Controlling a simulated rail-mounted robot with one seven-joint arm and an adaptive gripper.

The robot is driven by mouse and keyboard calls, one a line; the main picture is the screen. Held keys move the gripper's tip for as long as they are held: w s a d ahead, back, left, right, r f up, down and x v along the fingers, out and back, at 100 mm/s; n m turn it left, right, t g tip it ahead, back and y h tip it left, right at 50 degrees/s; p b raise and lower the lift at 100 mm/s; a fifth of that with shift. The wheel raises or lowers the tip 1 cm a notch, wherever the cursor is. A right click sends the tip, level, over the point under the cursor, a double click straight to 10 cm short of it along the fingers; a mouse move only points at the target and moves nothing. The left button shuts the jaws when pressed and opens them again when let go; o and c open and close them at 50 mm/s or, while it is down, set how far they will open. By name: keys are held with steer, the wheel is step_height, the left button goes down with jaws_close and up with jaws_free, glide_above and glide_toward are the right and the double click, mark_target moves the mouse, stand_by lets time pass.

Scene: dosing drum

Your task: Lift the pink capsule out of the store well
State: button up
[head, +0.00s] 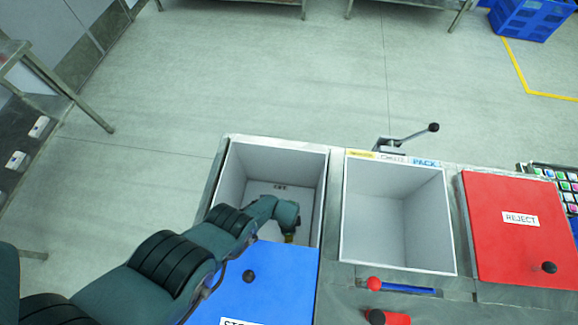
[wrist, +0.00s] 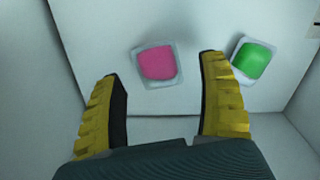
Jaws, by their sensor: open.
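The pink capsule (wrist: 158,64) lies in a clear square shell on the pale floor of the store well, in the wrist view. My gripper (wrist: 158,80) is open, with yellow and black fingers spread apart. The capsule shows between and a little beyond the fingertips, and nothing is held. In the head view my arm reaches down into the store well (head: 228,170), and my gripper is mostly hidden by the arm and the blue lid (head: 285,270) in front.
A green capsule (wrist: 254,60) lies to the right of the pink one, just outside the right finger. The well walls stand close around. An empty pack well (head: 385,215) and a red reject lid (head: 515,245) are to the right, with a black-knobbed lever (head: 410,137) behind.

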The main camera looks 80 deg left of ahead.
step_height(320, 180, down, 4)
steer(key=shift+s+d+r+b, duration=0.15)
steer(key=shift+r+b, duration=0.1)
steer(key=shift+b, duration=0.75)
steer(key=shift+r, duration=0.15)
steer(key=c, duration=1)
steer(key=shift+r, duration=0.1)
step_height(320, 180, up, 18)
steer(key=p, duration=1.7)
steer(key=shift+p, duration=0.35)
